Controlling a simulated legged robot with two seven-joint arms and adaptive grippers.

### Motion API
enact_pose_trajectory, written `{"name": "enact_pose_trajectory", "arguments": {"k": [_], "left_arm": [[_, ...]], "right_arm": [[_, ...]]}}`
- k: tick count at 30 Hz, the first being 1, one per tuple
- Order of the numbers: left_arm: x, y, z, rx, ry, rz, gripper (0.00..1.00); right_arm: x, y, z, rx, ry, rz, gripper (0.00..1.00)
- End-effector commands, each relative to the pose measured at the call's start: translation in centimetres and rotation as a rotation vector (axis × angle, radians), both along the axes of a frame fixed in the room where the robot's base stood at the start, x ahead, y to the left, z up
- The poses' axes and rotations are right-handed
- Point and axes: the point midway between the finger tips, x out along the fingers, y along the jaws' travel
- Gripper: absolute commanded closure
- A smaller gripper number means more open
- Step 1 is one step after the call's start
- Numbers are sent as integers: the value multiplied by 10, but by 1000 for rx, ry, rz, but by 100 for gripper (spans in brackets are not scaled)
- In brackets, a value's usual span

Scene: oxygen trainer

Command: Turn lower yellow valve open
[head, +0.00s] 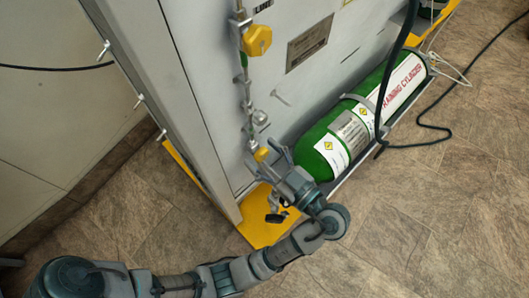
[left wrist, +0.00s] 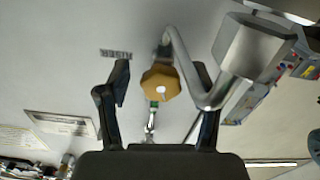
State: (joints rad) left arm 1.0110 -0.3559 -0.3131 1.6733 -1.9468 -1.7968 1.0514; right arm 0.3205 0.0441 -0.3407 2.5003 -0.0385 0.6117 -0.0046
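The lower yellow valve (head: 262,154) sits low on the thin vertical pipe at the grey panel in the head view. My left gripper (head: 272,170) is right beside it and partly covers that area. In the left wrist view a dull yellow faceted knob (left wrist: 160,82) faces the camera, with a pale round centre. The two dark fingers of my left gripper (left wrist: 161,72) stand apart on either side of it, with gaps to both. I cannot tell how deep the knob lies between them. My right gripper is in neither view.
An upper yellow valve (head: 257,40) is higher on the same pipe. A green cylinder (head: 318,141) lies close to the right of my wrist. A yellow base plate (head: 262,230) is below. A bent metal pipe (left wrist: 188,68) passes near the right finger. Tiled floor is clear at lower right.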

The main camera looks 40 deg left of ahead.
Motion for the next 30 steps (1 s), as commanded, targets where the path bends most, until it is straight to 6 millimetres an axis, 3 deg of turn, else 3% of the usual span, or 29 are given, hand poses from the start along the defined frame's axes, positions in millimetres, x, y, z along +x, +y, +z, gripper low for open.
{"name": "enact_pose_trajectory", "arguments": {"k": [7,19,30], "left_arm": [[0,-6,1,-1,0,-1,35],[-1,-71,0,5,0,-2,35],[-2,-78,-1,3,0,-1,35]], "right_arm": [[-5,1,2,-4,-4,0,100],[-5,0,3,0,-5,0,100],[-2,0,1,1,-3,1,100]]}}
